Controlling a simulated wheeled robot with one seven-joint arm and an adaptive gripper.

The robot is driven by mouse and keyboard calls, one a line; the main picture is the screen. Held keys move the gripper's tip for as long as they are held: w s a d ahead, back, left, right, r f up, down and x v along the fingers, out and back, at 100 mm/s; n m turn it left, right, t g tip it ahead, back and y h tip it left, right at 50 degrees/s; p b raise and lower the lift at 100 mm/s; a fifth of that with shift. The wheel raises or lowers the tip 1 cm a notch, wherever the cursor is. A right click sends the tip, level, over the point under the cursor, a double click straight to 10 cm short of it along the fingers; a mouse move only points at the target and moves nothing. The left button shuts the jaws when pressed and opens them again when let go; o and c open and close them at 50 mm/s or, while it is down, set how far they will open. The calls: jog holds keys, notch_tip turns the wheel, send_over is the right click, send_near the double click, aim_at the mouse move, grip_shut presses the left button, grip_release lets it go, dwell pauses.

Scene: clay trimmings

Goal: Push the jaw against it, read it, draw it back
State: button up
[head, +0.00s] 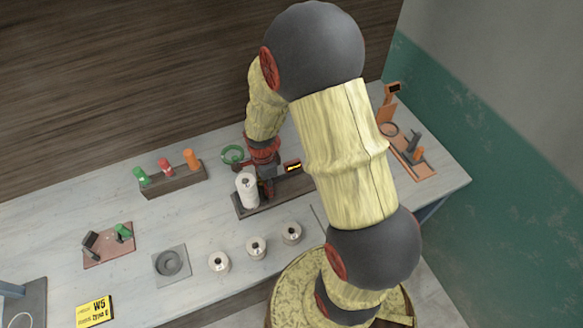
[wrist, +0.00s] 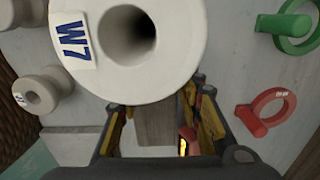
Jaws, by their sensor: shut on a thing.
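A white flanged part (head: 247,190) stands upright on the dark base of a measuring gauge (head: 242,212) in the head view. In the wrist view the white part (wrist: 150,40) fills the upper middle, with a dark bore and a label reading W7. My gripper (head: 265,187) is down beside it, on its right. In the wrist view my gripper (wrist: 165,120) is shut on a grey-brown block, seemingly the gauge's jaw (wrist: 155,130). Whether the jaw touches the part is hidden. The display (head: 292,166) is lit yellow; its figures are too small to read.
Several white spools, one (head: 256,246), stand along the bench front beside a grey recessed block (head: 171,272). A yellow W5 sign (head: 95,311) is at front left. A rack (head: 173,181) with coloured handles stands behind. An orange stand (head: 413,163) is at right.

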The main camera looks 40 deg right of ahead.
aim_at(277, 192)
jog(key=shift+s+a+f, duration=0.1)
jog(key=shift+s+f, duration=0.25)
jog(key=shift+s, duration=0.4)
jog(key=shift+s+d, duration=0.25)
jog(key=shift+d, duration=0.6)
jog(key=shift+s+d, duration=0.1)
jog(key=shift+d, duration=0.4)
dwell(0.5)
jog(key=o, duration=0.9)
jog(key=shift+s, duration=0.1)
jog(key=o, duration=0.8)
jog(key=shift+w+d+r, duration=0.1)
jog(key=shift+w+r, duration=0.15)
jog(key=shift+w, duration=0.1)
jog(key=shift+c, duration=0.2)
jog(key=shift+r, duration=0.1)
notch_tip(277, 192, up, 7)
jog(key=p, duration=0.5)
jog(key=shift+p, duration=0.3)
